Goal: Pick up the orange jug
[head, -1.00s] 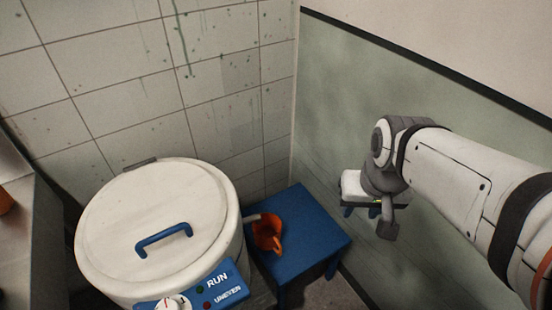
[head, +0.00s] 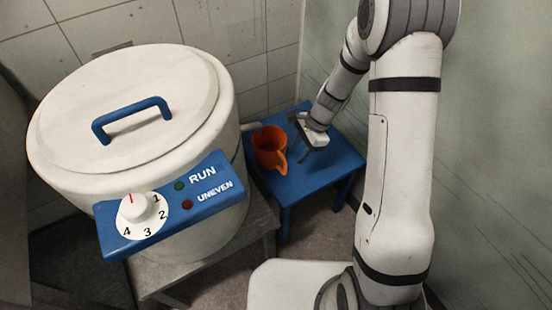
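The orange jug (head: 268,146) stands upright on the blue table (head: 328,163), near its left side, with its open top up. Its handle (head: 281,163) points to the front right. My gripper (head: 303,140) is just right of the jug, low over the table, with a white body and dark fingers. The fingers are small and partly hidden, and I cannot tell their gap. I see nothing held in them, and the jug looks apart from them.
A large white drum (head: 205,115) with a blue-handled lid stands left of the table. Its blue panel (head: 172,207) has a dial and the words RUN and UNEVEN. Walls close in behind and on the right.

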